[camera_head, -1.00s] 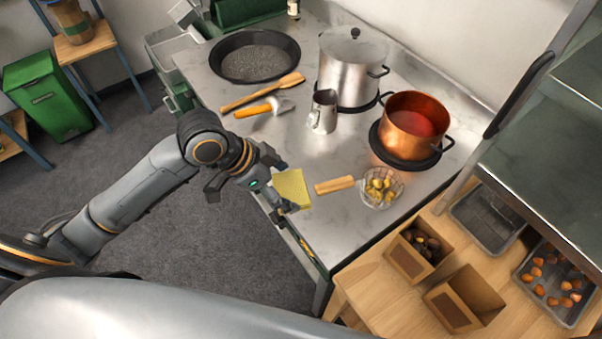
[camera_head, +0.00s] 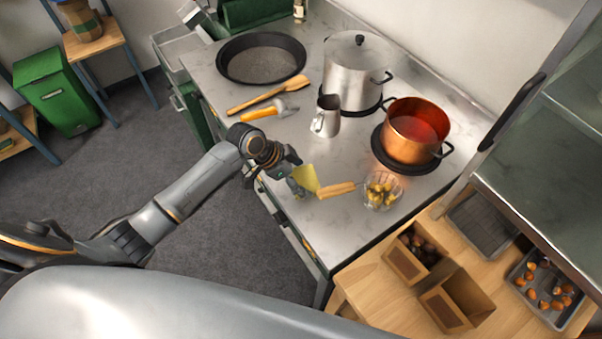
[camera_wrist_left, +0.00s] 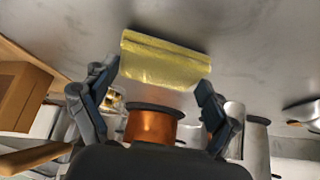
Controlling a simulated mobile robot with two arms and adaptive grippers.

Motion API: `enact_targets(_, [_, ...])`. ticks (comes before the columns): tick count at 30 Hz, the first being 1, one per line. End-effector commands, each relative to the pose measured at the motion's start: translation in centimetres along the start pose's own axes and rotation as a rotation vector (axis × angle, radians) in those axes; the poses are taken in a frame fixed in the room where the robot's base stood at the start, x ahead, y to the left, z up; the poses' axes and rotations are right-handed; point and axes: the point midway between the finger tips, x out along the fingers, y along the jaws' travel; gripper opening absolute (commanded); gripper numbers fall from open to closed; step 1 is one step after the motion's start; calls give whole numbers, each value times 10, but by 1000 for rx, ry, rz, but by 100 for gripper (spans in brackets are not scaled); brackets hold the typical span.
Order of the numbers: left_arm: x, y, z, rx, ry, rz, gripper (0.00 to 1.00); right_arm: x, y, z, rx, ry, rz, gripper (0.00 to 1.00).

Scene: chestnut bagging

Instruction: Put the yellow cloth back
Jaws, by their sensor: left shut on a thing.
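The yellow cloth (camera_head: 306,178) is in my left gripper (camera_head: 296,180), over the front edge of the steel worktop. It looks tilted and narrow in the head view. In the left wrist view the yellow cloth (camera_wrist_left: 163,62) spans the gap between the two fingers of my left gripper (camera_wrist_left: 157,82), with folds along its top. My left gripper is shut on it. Its fingertips are partly hidden in the head view. My right gripper is not in view.
A wire skimmer (camera_head: 382,190) with yellow pieces lies close right of the cloth, its wooden handle (camera_head: 336,190) nearest. A copper pot (camera_head: 412,140), metal jug (camera_head: 327,118), steel pot (camera_head: 352,75), orange-handled tool (camera_head: 262,112) and wooden spatula (camera_head: 270,95) stand or lie behind.

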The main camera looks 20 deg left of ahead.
Motion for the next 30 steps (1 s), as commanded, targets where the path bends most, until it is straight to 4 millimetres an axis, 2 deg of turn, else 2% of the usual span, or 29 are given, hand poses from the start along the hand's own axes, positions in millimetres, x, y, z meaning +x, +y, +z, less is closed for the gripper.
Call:
enact_targets(10, [4,0,3,0,1,-1,62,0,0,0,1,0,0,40])
enact_targets(11, [4,0,3,0,0,-1,89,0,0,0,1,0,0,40])
enact_targets(12, [4,0,3,0,0,-1,97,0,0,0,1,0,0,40])
enact_targets(13, [4,0,3,0,0,-1,100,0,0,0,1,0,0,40])
enact_targets(25, [1,0,2,0,0,-1,100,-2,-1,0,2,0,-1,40])
enact_targets(30, [-17,-1,3,2,0,-4,100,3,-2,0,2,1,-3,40])
